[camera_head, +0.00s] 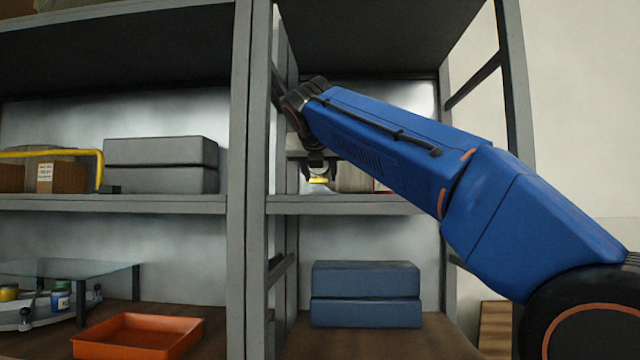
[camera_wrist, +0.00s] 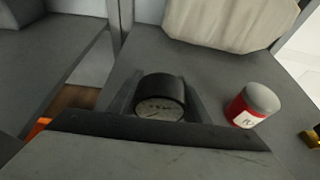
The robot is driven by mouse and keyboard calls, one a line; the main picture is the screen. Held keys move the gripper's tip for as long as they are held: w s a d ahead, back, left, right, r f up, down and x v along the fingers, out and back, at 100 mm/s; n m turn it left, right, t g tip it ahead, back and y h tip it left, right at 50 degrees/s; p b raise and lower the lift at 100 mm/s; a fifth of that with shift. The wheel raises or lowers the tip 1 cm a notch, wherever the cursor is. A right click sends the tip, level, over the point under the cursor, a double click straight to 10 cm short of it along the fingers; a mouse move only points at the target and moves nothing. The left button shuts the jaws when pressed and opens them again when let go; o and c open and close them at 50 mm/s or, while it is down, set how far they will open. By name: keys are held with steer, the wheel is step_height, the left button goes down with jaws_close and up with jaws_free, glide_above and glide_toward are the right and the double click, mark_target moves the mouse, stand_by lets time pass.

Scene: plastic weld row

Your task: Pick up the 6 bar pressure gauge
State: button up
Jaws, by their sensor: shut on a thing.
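A round pressure gauge with a black rim (camera_wrist: 160,90) and a pale dial sits between the two fingers in the wrist view. The dial's figures are too small to read. My gripper (camera_wrist: 162,103) is shut on the gauge, with one dark finger on each side. In the head view my gripper (camera_head: 318,174) is at the middle shelf of the right-hand bay, just above the shelf board. A small pale and yellow part shows between its fingers there. I cannot tell whether the gauge touches the shelf.
A red can with a grey lid (camera_wrist: 252,105) stands right of the gauge, and a beige sack (camera_wrist: 230,22) lies behind. A brass piece (camera_wrist: 314,136) is at the right edge. The grey shelf upright (camera_head: 247,180) is close left of my gripper. Blue boxes (camera_head: 365,294) lie below.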

step_height(320, 180, up, 7)
stand_by(0.5)
